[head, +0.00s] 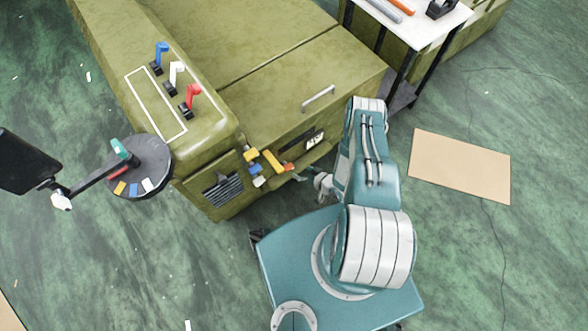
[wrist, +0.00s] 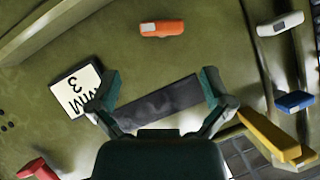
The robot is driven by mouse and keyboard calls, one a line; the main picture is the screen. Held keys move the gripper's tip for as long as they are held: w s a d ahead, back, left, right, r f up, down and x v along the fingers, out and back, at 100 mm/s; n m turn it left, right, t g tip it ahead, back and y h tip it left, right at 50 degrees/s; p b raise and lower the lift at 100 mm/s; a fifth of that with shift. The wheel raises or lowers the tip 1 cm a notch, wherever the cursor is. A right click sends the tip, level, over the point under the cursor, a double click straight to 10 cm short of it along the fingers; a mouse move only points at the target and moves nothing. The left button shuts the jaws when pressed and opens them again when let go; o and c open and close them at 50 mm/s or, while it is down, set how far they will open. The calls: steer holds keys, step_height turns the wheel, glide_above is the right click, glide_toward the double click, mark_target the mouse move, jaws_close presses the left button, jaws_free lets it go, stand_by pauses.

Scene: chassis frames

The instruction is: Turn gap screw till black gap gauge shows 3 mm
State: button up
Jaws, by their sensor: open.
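In the wrist view my gripper (wrist: 160,82) is open, its two green fingers spread in front of an olive chassis panel. A dark grey-black strip (wrist: 155,101) lies between and behind the fingers; I cannot tell whether it is the gap gauge. A white label reading "3 MM" (wrist: 76,92), upside down, is beside the left finger. An orange piece (wrist: 162,27) is above the strip. In the head view the label (head: 315,139) is on the chassis front (head: 285,110); my gripper is mostly hidden beside my arm. I cannot pick out the gap screw.
A yellow bar (wrist: 268,135), blue piece (wrist: 294,101) and white piece (wrist: 280,24) are right of my gripper; a red piece (wrist: 37,170) is lower left. A white-topped table (head: 425,28) stands upper right. A tan sheet (head: 460,165) lies on the floor.

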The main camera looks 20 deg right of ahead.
mark_target(289, 166)
steer(key=w+a+f+g, duration=0.1)
steer(key=w, duration=0.1)
steer(key=w+a+f+g, duration=0.2)
steer(key=w, duration=0.1)
steer(key=shift+w+a+f+n, duration=0.3)
steer(key=shift+a+f, duration=0.1)
stand_by(0.4)
steer(key=c, duration=1.1)
